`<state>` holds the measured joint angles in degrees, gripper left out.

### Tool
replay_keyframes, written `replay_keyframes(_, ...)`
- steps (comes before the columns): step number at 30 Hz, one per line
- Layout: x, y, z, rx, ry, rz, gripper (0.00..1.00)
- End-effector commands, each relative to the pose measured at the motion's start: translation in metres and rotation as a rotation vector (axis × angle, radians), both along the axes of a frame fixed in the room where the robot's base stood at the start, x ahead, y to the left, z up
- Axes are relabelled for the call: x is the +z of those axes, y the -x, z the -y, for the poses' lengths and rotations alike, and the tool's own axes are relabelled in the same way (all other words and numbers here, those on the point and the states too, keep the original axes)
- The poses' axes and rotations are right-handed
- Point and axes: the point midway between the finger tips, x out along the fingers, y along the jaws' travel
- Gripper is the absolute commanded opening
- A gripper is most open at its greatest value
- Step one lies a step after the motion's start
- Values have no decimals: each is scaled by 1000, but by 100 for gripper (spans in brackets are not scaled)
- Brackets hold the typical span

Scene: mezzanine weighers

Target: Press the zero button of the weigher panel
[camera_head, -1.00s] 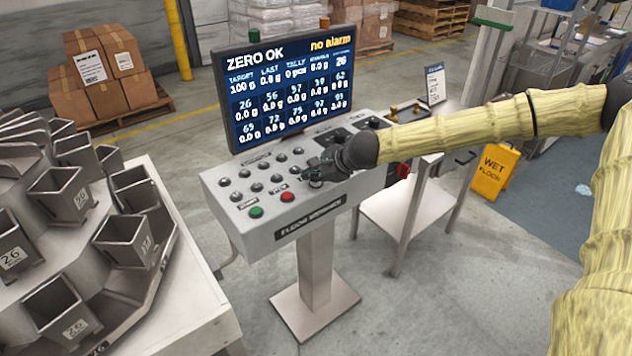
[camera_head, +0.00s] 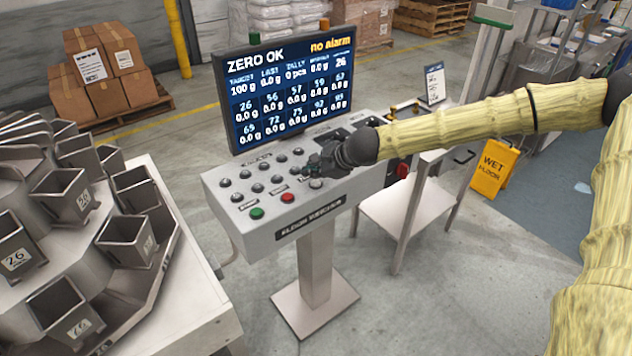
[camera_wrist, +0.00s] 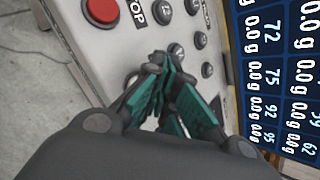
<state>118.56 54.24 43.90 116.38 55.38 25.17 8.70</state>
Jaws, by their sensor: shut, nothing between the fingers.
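The weigher panel (camera_head: 225,206) is a grey slanted console on a post. It has rows of dark buttons, a green button (camera_head: 257,212) and a red button (camera_head: 287,197). In the wrist view my gripper's teal fingertips (camera_wrist: 160,78) partly cover a button beside the red STOP button (camera_wrist: 102,10). The screen (camera_head: 283,92) reads "ZERO OK" and "no alarm".
A weigher with several metal buckets (camera_head: 125,238) stands at left. A small white table (camera_head: 405,212) and a yellow wet-floor sign (camera_head: 493,168) are at right. Stacked boxes (camera_head: 105,65) stand behind. The floor in front of the panel is clear.

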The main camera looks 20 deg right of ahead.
Motion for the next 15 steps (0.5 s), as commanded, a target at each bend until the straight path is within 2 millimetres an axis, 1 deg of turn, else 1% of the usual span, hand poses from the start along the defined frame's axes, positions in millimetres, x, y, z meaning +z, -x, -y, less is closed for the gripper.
replay_keyframes(5, 10, 0, 0, 0, 1, 1, 0)
replay_keyframes(15, 36, 0, 0, 1, 1, 0, 0)
